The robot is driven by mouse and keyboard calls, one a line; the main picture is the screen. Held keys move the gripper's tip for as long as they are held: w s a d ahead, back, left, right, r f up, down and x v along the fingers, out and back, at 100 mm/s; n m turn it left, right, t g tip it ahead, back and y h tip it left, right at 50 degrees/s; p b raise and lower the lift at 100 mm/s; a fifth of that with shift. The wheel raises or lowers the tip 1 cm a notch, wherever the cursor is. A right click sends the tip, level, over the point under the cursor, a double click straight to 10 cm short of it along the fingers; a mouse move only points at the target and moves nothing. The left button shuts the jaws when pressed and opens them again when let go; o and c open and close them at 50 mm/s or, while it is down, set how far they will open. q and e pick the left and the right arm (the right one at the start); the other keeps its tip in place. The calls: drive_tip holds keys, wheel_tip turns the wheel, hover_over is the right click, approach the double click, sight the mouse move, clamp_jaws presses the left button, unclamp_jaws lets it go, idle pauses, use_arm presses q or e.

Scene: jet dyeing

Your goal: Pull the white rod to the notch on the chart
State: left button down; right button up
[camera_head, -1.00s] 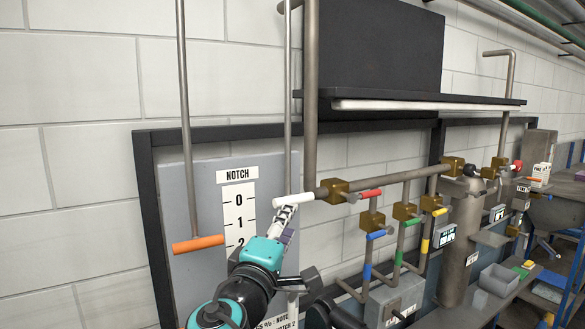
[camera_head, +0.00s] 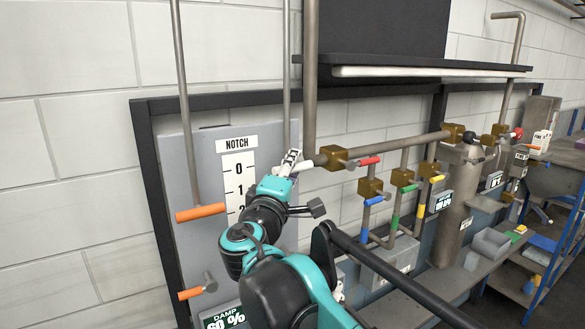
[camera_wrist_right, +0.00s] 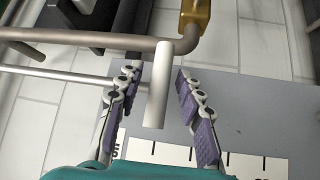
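The white rod's handle (camera_head: 305,164) juts out to the right of my right gripper (camera_head: 291,160) in the head view, at the lower end of a thin vertical rod (camera_head: 287,70). In the right wrist view the handle (camera_wrist_right: 160,85) lies between the two purple-padded fingers of my right gripper (camera_wrist_right: 158,75). The fingers are apart, with a gap on each side of the handle. My left gripper is not in view.
An orange handle (camera_head: 200,212) hangs from a rod left of the chart, with a smaller orange lever (camera_head: 191,293) below. A brass valve (camera_head: 334,158) on a pipe sits close to the right of the white handle. Red, blue, green and yellow valve levers stand farther right.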

clamp_jaws()
wheel_tip(320, 180, down, 5)
drive_tip(key=b, duration=0.3)
drive_tip(key=shift+o, duration=1.2)
unclamp_jaws()
drive_tip(key=v, duration=1.2)
